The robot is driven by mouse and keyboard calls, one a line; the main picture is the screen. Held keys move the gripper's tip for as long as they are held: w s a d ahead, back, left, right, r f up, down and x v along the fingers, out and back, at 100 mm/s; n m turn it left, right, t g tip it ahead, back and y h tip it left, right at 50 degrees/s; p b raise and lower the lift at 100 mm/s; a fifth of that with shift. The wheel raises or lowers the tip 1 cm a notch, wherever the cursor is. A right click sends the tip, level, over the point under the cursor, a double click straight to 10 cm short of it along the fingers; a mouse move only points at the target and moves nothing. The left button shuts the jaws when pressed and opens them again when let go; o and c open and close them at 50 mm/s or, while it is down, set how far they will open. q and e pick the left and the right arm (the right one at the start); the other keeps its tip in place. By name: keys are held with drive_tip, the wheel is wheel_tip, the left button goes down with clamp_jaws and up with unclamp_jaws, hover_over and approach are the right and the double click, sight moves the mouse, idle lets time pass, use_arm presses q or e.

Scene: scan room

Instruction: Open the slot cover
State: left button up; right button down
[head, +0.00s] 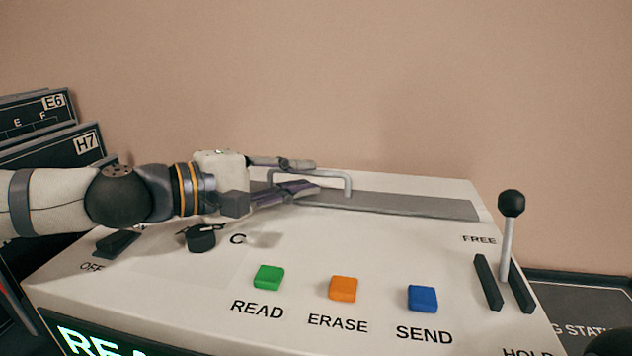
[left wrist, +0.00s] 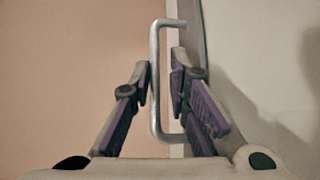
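The slot cover (head: 415,206) is a long flat grey strip along the back of the white console's sloping top. A pale metal U-shaped handle (head: 348,183) stands up near its left part. My left gripper (head: 314,176) reaches in from the left at the handle. In the left wrist view, the handle's long bar (left wrist: 155,95) runs between the two purple-padded fingers of the left gripper (left wrist: 162,72). The fingers are apart, with a clear gap between the bar and the right-hand finger. The gripper hides part of the cover's left end.
The console top (head: 200,270) carries green (head: 268,277), orange (head: 343,289) and blue (head: 422,298) buttons, a black knob (head: 201,238) below my left gripper, and a tall lever (head: 508,235) at right. Black labelled panels (head: 60,145) stand at left. A plain wall is behind.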

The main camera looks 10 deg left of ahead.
use_arm(q)
drive_tip(key=shift+r+x, duration=0.2)
drive_tip(key=shift+x, duration=1.15)
clamp_jaws()
use_arm(e)
drive_tip(key=shift+s+f, duration=0.1)
drive_tip(key=shift+f, duration=0.05)
